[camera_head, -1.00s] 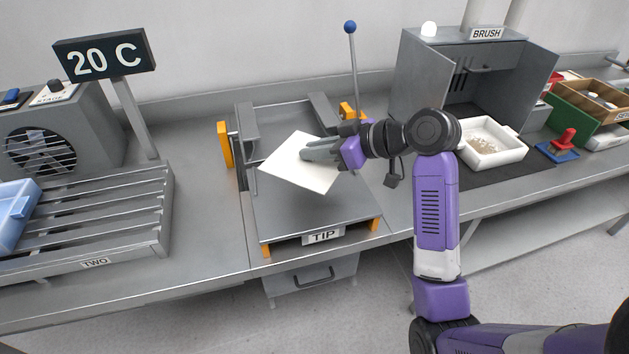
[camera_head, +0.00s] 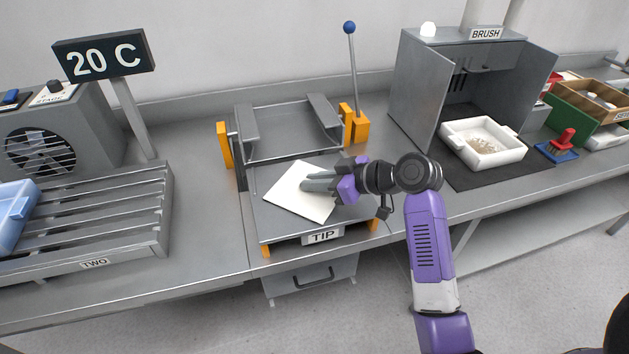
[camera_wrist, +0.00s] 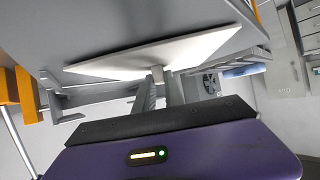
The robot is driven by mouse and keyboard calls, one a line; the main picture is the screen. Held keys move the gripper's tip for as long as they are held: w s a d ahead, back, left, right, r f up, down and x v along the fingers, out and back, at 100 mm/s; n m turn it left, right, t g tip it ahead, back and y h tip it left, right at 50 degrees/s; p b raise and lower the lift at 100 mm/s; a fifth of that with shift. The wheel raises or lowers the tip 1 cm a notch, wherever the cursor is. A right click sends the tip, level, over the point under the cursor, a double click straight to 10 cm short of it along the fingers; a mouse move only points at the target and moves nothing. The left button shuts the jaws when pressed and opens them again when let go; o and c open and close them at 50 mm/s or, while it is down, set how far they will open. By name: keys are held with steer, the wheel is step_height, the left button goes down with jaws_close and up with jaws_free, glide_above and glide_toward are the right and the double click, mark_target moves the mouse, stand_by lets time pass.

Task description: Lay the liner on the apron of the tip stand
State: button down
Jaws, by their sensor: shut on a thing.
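The liner (camera_head: 290,194) is a thin white square sheet over the front part of the tip stand. My gripper (camera_head: 312,184) is shut on the liner near its right side. In the wrist view my gripper (camera_wrist: 158,82) pinches the liner (camera_wrist: 170,55), which shows nearly edge-on. The grey apron (camera_head: 272,226) is the flat plate at the front of the tip stand, behind the TIP label (camera_head: 323,236). The liner lies over the apron at a low height; I cannot tell whether it touches the plate. The liner hides part of the apron.
A frame with grey side rails (camera_head: 247,130) stands behind the apron. A lever with a blue knob (camera_head: 349,27) rises at its right. The slatted rack (camera_head: 120,215) is to the left. A brush booth (camera_head: 450,85) and a white tray (camera_head: 484,143) are to the right.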

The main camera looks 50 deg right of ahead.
steer(key=shift+f, duration=0.15)
steer(key=c, duration=1.4)
jaws_free()
steer(key=shift+c, duration=0.2)
steer(key=shift+s+d+r, duration=0.1)
steer(key=shift+s+r, duration=0.05)
steer(key=shift+r, duration=0.1)
steer(key=v, duration=1.1)
steer(key=shift+s+r+b, duration=0.15)
steer(key=shift+s+b, duration=0.1)
steer(key=shift+b, duration=0.05)
